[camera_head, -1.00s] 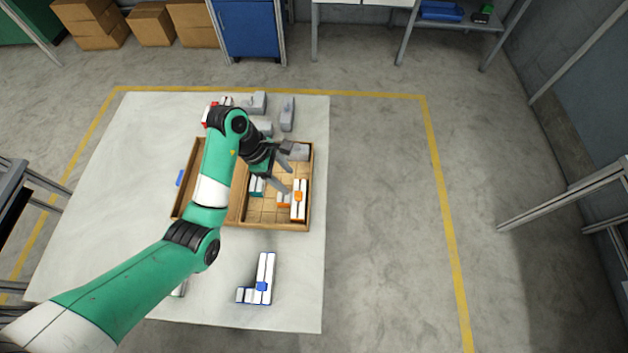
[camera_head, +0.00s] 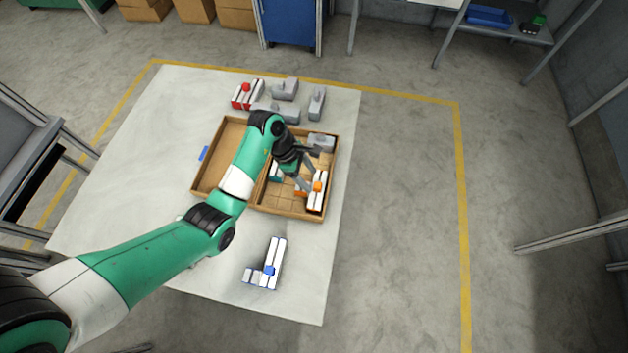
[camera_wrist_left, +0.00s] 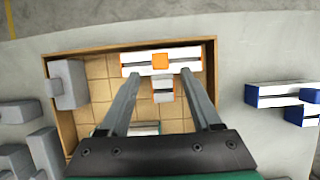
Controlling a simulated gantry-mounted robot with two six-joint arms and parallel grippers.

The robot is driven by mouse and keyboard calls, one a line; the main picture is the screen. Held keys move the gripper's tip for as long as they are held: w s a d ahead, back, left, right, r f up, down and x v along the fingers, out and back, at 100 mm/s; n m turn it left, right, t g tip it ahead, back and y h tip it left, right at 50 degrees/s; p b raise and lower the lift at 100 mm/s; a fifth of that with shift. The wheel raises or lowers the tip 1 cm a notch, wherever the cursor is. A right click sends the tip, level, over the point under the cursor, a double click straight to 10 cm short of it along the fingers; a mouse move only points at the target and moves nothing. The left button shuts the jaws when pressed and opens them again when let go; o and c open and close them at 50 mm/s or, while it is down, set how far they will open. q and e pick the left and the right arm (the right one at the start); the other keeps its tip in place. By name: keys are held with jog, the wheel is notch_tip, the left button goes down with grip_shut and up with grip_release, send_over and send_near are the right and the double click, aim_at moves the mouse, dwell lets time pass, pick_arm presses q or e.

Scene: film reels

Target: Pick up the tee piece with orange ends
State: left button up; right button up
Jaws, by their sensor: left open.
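The tee piece with orange ends (camera_head: 318,190) is white with a dark stripe and an orange block at its middle. It lies in the right part of the wooden tray (camera_head: 293,213), along the tray's right wall. In the left wrist view the tee piece (camera_wrist_left: 185,55) lies along the tray's far wall, its short stem pointing towards me. My left gripper (camera_head: 313,170) is open above the tray. In the left wrist view its fingers (camera_wrist_left: 160,82) stand either side of the stem, with nothing held; I cannot tell their height above it. My right gripper is not in view.
A blue-ended white piece (camera_head: 270,265) lies on the pale mat (camera_head: 130,180) in front of the tray. A grey piece (camera_head: 321,142) sits in the tray's back right corner. Several grey pieces and a red-marked one (camera_head: 246,95) lie behind the tray.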

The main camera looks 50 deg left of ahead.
pick_arm(q)
jog(key=x, duration=0.3)
jog(key=shift+s+f+b, duration=0.1)
jog(key=shift+b, duration=0.25)
grip_shut()
dwell(1.0)
